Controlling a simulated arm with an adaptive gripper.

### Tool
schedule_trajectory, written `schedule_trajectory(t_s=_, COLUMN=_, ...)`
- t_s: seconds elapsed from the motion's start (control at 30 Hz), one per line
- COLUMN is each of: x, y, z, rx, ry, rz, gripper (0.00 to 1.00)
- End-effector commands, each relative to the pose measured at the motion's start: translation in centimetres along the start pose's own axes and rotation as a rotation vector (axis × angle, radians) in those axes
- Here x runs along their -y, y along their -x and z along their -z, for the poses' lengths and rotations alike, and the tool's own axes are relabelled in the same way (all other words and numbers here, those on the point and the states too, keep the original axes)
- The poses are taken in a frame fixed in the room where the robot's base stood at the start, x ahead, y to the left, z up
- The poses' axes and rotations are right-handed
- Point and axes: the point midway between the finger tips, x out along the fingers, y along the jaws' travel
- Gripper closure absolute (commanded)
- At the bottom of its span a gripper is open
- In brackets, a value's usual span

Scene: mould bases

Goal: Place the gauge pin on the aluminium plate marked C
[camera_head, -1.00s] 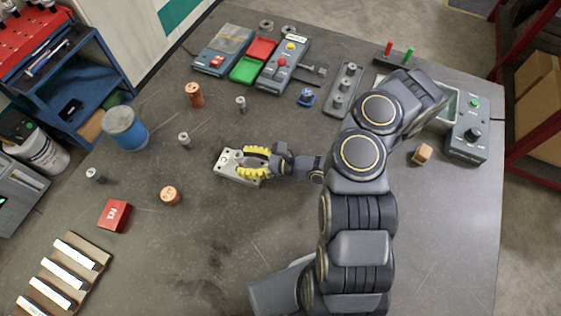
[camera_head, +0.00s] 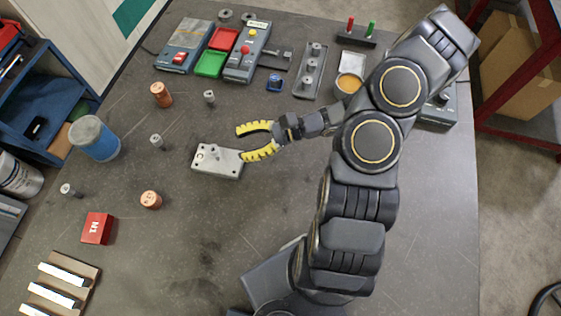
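A light grey metal plate (camera_head: 230,165) with holes lies flat on the table, left of the picture's middle. A small grey pin (camera_head: 214,152) stands on it; whether it sits in a hole is too small to tell. I cannot read a letter C on the plate. My gripper (camera_head: 241,144), with yellow ribbed fingers, is open and empty just right of the pin, its lower finger close to the plate's right edge. Similar small grey pins stand on the table behind the plate (camera_head: 209,97), left of it (camera_head: 157,141) and at far left (camera_head: 68,190).
Copper-coloured cylinders (camera_head: 161,95) (camera_head: 151,200), a blue can (camera_head: 96,138) and a red block (camera_head: 97,228) stand to the left. Red (camera_head: 224,39) and green (camera_head: 210,64) trays, control boxes (camera_head: 247,55) and a slotted bar (camera_head: 311,70) are behind. Table in front of the plate is clear.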

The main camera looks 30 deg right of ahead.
Motion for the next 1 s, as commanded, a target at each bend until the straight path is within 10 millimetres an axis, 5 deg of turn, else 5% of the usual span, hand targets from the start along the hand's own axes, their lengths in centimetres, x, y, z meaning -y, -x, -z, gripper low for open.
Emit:
schedule_trajectory(t_s=0.1, x=-0.4, y=-1.2, z=-4.7, rx=-0.012, ry=0.199, rz=-0.204, gripper=0.66)
schedule_trajectory(t_s=0.4, x=-4.9, y=-1.7, z=-13.0, rx=-0.094, ry=0.615, rz=-0.697, gripper=0.66)
schedule_trajectory(t_s=0.7, x=-9.5, y=1.9, z=-17.8, rx=-0.296, ry=0.971, rz=-1.125, gripper=0.66)
schedule_trajectory(t_s=1.0, x=-11.7, y=7.1, z=-20.6, rx=-0.557, ry=1.216, rz=-1.379, gripper=0.66)
